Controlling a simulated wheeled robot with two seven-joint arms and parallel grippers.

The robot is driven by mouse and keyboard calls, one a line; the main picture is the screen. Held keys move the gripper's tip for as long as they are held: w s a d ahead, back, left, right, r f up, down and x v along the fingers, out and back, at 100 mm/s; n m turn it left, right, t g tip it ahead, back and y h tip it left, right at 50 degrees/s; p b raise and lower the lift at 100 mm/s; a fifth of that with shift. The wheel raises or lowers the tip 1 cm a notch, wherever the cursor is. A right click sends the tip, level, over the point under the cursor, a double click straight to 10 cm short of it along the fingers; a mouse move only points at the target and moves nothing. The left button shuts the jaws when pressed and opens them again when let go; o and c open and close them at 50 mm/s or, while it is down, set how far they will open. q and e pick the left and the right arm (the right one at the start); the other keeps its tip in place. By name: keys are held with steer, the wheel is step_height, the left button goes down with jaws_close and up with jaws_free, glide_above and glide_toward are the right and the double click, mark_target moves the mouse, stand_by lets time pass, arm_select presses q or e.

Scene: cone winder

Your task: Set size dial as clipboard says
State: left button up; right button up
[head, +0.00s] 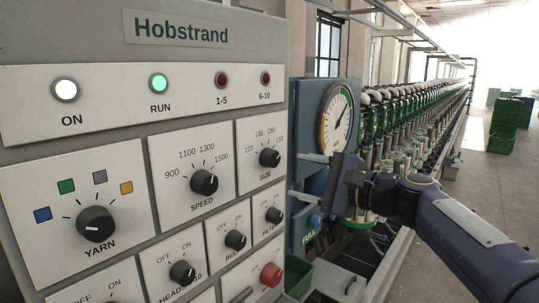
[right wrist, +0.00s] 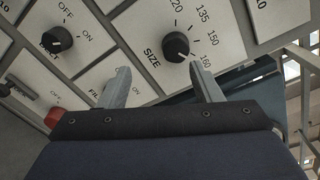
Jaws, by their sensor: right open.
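The size dial (head: 269,157) is a round black knob on a white plate of the control panel, marked SIZE. It also shows in the right wrist view (right wrist: 176,46), where its white mark points toward the label 160. My right gripper (head: 304,176) is open and empty, to the right of the dial in the head view. In the right wrist view its two fingers (right wrist: 158,72) reach toward the dial, which lies just beyond their tips, apparently untouched. The clipboard is not in view. My left gripper is not in view.
The speed dial (head: 204,182) and yarn dial (head: 96,224) are left of the size dial. Small switches and a red button (head: 271,274) sit below. A round gauge (head: 337,119) stands behind my right gripper. The floor aisle (head: 496,200) at right is clear nearby.

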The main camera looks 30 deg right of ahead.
mark_target(276, 160)
steer(key=shift+m+t, duration=0.4)
steer(key=x, duration=0.2)
steer(key=r+p+x, duration=0.1)
steer(key=x, duration=0.2)
steer(key=d+p+x, duration=0.1)
steer(key=x, duration=0.2)
steer(key=shift+w+d+r, duration=0.1)
steer(key=shift+w+r, duration=0.1)
steer(key=shift+w, duration=0.1)
steer(key=shift+c, duration=0.5)
